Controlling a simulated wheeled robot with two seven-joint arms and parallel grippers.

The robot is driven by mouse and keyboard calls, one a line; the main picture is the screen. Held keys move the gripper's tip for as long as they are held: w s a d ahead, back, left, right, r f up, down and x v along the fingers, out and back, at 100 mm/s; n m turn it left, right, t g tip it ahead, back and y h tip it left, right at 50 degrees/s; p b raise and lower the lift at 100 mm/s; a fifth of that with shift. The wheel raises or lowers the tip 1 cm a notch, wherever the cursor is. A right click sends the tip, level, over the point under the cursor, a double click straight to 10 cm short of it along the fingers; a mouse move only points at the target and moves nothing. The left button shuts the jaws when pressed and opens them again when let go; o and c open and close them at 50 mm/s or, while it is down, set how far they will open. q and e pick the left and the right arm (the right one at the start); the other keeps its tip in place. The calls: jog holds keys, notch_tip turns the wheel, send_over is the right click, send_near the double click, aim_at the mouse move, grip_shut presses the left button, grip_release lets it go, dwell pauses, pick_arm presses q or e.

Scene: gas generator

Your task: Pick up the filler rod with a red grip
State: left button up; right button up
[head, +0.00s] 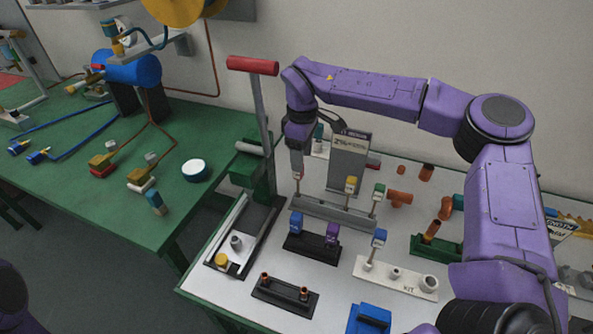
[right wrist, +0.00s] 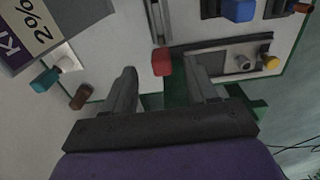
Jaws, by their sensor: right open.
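The filler rod with a red grip (head: 298,176) stands at the left end of a grey rack (head: 335,214) on the white table, mostly hidden under my gripper. In the right wrist view its red grip (right wrist: 162,62) lies between the fingertips, apart from both fingers. My right gripper (head: 298,150) points down over the rod. In the right wrist view, the right gripper (right wrist: 162,78) is open and empty. Other rods with a yellow grip (head: 351,185) and a green grip (head: 379,191) stand in the same rack. My left gripper is not in view.
A tall pump with a red T-handle (head: 252,65) stands just left of my gripper. A grey sign box (head: 347,165) stands behind the rack. A black holder with blue and purple tools (head: 312,246) and a white fitting block (head: 397,278) are in front. A green table (head: 100,205) is at left.

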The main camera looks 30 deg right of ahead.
jog(key=p, duration=0.2)
send_over(298, 186)
jog(key=f, duration=0.4)
jog(key=shift+w+d+f, duration=0.15)
jog(key=shift+w+f, duration=0.05)
jog(key=shift+s+f, duration=0.1)
jog(key=shift+f, duration=0.25)
jog(key=c, duration=0.9)
jog(key=shift+r, duration=0.1)
